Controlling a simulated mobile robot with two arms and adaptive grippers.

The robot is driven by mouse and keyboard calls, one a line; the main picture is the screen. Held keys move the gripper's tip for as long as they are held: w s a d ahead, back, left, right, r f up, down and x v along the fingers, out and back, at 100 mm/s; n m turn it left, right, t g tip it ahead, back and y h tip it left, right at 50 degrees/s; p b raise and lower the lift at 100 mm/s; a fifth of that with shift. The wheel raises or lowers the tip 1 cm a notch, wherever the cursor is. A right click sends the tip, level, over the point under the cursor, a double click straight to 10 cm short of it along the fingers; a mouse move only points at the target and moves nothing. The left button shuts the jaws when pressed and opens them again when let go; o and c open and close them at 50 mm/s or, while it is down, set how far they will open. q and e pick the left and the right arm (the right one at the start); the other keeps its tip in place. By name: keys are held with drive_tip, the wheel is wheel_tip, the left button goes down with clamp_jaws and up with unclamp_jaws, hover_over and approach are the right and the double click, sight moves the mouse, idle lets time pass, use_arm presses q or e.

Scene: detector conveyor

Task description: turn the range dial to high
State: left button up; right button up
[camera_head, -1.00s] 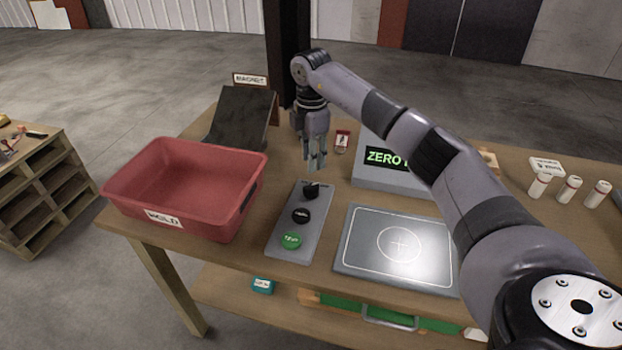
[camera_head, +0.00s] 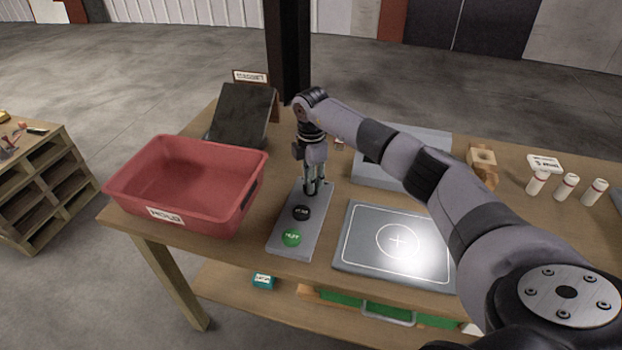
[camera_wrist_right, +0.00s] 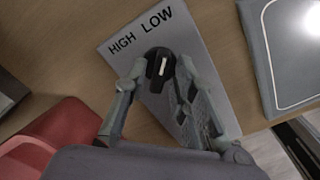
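The range dial (camera_wrist_right: 162,67) is a black knob with a white pointer line on a grey control panel (camera_wrist_right: 205,75). In the right wrist view its line points up toward the LOW label (camera_wrist_right: 157,20); the HIGH label (camera_wrist_right: 121,43) is to the left of that. My right gripper (camera_head: 314,190) is down at the panel's far end, and its fingers (camera_wrist_right: 160,72) stand on either side of the dial. The fingers are apart; I cannot tell whether they touch the knob. In the head view the gripper hides the dial. My left gripper is not in view.
The same panel has a black button (camera_head: 301,213) and a green button (camera_head: 292,237) nearer the front. A red HOLD bin (camera_head: 190,222) stands left, and a grey plate (camera_head: 345,250) lies right. A grey box (camera_head: 372,172) is behind my right arm.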

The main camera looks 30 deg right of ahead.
clamp_jaws()
drive_tip(key=shift+n, duration=0.4)
drive_tip(key=n, duration=0.2)
drive_tip(key=shift+n+b, duration=0.35)
drive_tip(key=shift+n, duration=0.05)
drive_tip(key=n, duration=0.4)
drive_tip(key=shift+n+b, duration=0.3)
drive_tip(key=shift+b, duration=0.1)
drive_tip(key=n+b, duration=0.1)
drive_tip(key=n, duration=0.4)
drive_tip(key=shift+r+n+b, duration=0.1)
drive_tip(key=shift+n+b, duration=0.35)
drive_tip(key=shift+n, duration=1.95)
